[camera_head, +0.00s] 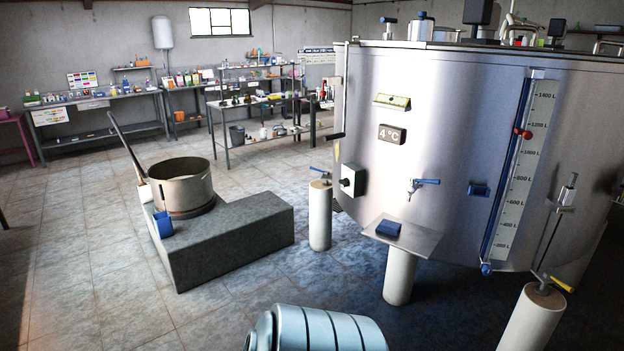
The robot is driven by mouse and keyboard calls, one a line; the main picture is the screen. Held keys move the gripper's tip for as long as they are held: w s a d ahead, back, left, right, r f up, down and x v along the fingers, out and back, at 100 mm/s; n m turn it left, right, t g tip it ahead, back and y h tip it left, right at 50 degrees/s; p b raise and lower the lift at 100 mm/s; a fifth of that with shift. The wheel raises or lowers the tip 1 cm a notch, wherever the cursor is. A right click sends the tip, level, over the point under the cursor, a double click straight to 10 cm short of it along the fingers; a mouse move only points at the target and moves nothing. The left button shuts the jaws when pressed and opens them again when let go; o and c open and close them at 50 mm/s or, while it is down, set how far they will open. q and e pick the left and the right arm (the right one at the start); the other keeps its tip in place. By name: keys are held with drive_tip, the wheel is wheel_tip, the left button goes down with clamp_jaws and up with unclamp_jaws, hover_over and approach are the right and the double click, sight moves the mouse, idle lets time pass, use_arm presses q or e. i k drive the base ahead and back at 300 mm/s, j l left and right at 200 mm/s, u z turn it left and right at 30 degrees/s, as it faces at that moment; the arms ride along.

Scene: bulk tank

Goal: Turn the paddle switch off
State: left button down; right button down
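A small pale switch box with a black knob (347,182) is mounted low on the left side of the large steel tank (430,130). It looks like the paddle switch. The knob's exact setting is too small to tell. Neither of my grippers is in view, and nothing covers the switch box.
A grey stepped block (245,235) with a steel pot (183,188) stands left of the tank. A light blue ribbed object (318,332) is at the bottom edge. A small shelf (403,238) juts from the tank front. Open tiled floor (90,290) lies at left.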

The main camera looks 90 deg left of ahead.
sight(344, 182)
drive_tip(key=u, duration=2.55)
drive_tip(key=i, duration=0.45)
